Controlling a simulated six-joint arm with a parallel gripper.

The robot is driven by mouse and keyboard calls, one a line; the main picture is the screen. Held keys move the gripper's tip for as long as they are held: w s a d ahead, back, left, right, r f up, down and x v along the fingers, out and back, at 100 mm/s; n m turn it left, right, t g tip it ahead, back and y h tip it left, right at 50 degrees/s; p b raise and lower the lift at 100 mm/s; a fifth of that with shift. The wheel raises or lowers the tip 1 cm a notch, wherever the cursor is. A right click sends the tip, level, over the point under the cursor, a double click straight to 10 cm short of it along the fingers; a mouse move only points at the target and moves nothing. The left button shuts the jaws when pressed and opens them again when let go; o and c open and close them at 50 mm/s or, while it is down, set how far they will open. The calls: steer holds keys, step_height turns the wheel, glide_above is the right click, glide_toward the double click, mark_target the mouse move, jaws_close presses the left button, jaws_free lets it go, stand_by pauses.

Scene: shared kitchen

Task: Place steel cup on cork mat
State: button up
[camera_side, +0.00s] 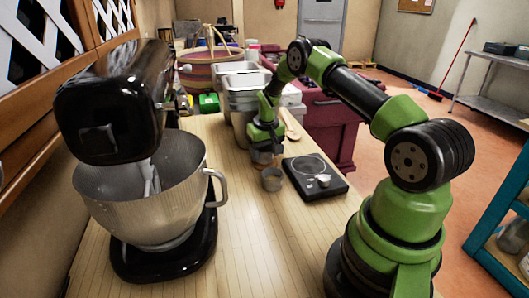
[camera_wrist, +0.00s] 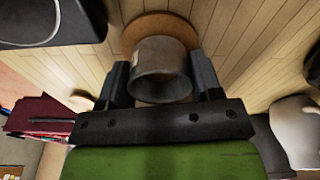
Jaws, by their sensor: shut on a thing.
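The steel cup (camera_wrist: 160,85) is between my gripper's fingers (camera_wrist: 163,82) in the wrist view, with its open mouth toward the camera. My gripper is shut on it. In the side view my gripper (camera_side: 264,142) points down low over the counter, and the cup (camera_side: 262,157) shows just below the fingers. The round cork mat (camera_wrist: 150,21) shows behind the cup in the wrist view, partly hidden by it. I cannot tell whether the cup touches the mat. The mat is not clear in the side view.
A stand mixer with a steel bowl (camera_side: 140,200) takes the left side. Metal containers (camera_side: 243,88) stand behind. The front counter is clear.

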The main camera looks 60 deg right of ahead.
mark_target(266, 161)
steer(key=shift+f, duration=0.2)
steer(key=o, duration=1)
steer(key=shift+o, duration=0.2)
steer(key=s+a+r+t, duration=0.1)
steer(key=a+r, duration=0.4)
steer(key=r, duration=0.7)
steer(key=s+a+r+t, duration=0.15)
steer(key=a+r, duration=0.35)
steer(key=r, duration=0.7)
steer(key=s+a+r+n+t, duration=0.1)
steer(key=s+a+r, duration=0.55)
steer(key=a, duration=0.25)
steer(key=s+a+t+y, duration=0.1)
steer(key=s+a, duration=0.2)
steer(key=s, duration=0.3)
steer(key=s+a+n+t+y, duration=0.1)
steer(key=s+a, duration=0.3)
steer(key=s, duration=0.2)
steer(key=shift+s+f+y, duration=0.3)
steer(key=shift+s+y, duration=0.1)
